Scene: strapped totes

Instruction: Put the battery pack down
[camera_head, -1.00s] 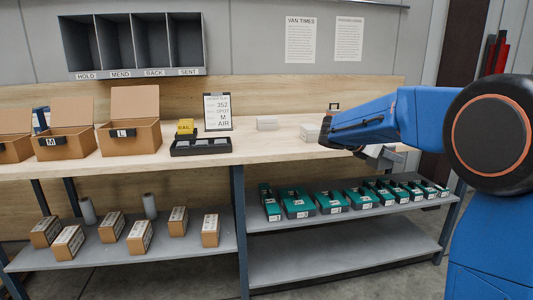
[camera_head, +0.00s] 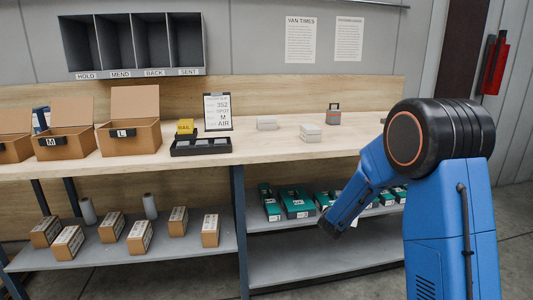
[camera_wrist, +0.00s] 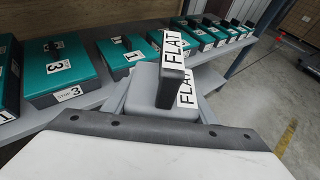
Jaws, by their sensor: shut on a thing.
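The battery pack (camera_wrist: 172,82) is a grey block with a dark upright part and white labels reading FLAT. In the wrist view my gripper (camera_wrist: 163,108) is shut on it, with grey fingers at its two sides. The pack is in front of the lower shelf's edge, close to the teal cases (camera_wrist: 126,58); I cannot tell whether it touches anything. In the head view my arm reaches down in front of the shelf and hides most of the gripper and pack.
The upper shelf (camera_head: 258,225) below the bench holds a row of numbered teal cases (camera_head: 295,203). The bottom shelf (camera_head: 300,262) is bare. On the bench top (camera_head: 270,146) stand pale blocks (camera_head: 310,132), a red-and-grey handled item (camera_head: 334,117) and a dark tray (camera_head: 200,147).

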